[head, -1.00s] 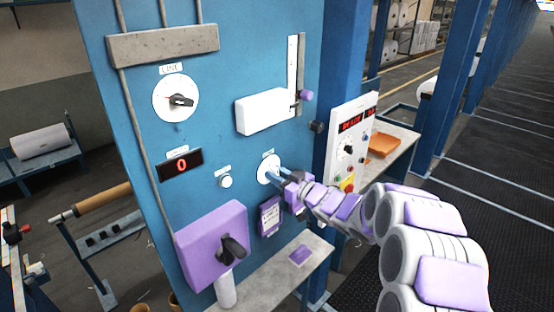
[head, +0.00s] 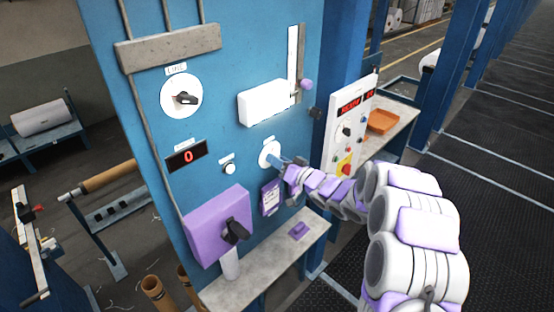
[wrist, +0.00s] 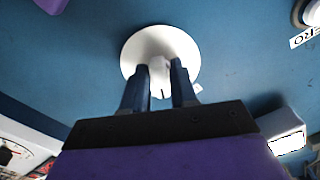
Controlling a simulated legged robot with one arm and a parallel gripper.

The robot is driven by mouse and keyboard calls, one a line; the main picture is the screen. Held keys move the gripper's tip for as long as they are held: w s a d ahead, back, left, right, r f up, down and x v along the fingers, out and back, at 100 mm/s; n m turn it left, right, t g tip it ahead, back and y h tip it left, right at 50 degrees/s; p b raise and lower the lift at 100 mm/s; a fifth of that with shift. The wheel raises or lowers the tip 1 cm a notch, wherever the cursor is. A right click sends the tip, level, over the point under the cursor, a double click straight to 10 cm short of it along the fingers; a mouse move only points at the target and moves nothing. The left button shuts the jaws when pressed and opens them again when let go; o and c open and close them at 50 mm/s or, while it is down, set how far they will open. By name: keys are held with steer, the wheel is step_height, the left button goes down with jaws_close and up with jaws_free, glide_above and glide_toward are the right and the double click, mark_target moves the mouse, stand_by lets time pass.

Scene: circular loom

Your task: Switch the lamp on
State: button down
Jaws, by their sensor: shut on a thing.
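The lamp is a white box (head: 263,102) on the upper part of the blue panel; it looks bright white, with a pale glow on the panel below it. Under it is a round white dial (head: 265,153) with a small pale knob (wrist: 159,76) at its middle, seen close up in the wrist view. My gripper (head: 276,161) reaches the dial from the right. In the wrist view its two dark fingers (wrist: 159,85) are shut on the knob, one on each side. The fingers hide part of the dial.
Left of the dial are a small white button (head: 229,169) and a red-digit display (head: 187,156) showing 0. A larger dial (head: 181,97) and a purple box with a black handle (head: 217,226) are further left. A grey shelf (head: 255,268) juts out below.

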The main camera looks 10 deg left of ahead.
steer(key=c, duration=1.1)
jaws_free()
steer(key=shift+w+d, duration=0.1)
steer(key=shift+w, duration=0.05)
steer(key=shift+v, duration=3.6)
